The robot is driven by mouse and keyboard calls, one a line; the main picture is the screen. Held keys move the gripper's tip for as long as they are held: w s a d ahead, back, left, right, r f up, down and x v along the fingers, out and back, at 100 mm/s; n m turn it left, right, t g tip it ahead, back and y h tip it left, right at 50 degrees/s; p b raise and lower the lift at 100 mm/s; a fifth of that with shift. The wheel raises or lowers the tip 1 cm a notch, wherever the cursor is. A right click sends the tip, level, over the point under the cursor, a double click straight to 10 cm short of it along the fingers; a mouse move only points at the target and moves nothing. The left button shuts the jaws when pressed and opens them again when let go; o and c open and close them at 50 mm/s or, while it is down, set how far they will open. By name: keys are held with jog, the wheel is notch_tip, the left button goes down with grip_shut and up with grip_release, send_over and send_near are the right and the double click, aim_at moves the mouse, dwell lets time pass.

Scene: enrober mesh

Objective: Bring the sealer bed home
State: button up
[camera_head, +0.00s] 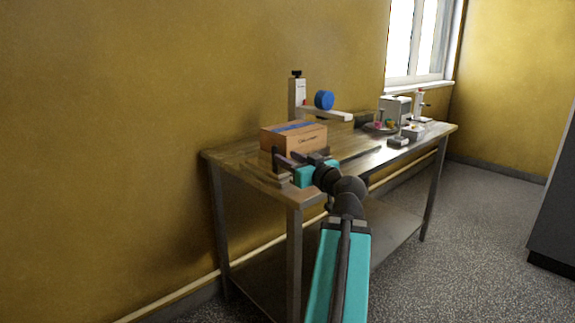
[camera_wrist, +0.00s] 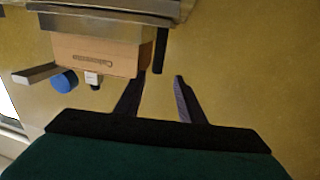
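A cardboard box (camera_head: 295,139) with a blue strip along its top sits at the near left end of the table. In the wrist view, upside down, the box (camera_wrist: 98,56) rests on a grey metal bed (camera_wrist: 90,29), which I take for the sealer bed. A dark upright bar (camera_wrist: 161,50) stands beside the box. My gripper (camera_wrist: 161,76) is open and empty, its fingertips to either side of the bar's end in the picture. I cannot tell whether they touch it. In the head view my gripper (camera_head: 292,159) hides much of the bed.
A post with a blue roll (camera_head: 324,100) and a pale arm stands behind the box. Farther right on the table (camera_head: 350,159) are a grey box-shaped device (camera_head: 395,110), a plate with small coloured items (camera_head: 380,128) and other small equipment. A wall runs along the back; floor is free at front right.

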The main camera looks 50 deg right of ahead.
jog(key=shift+b+v, duration=2.2)
jog(key=shift+b, duration=0.55)
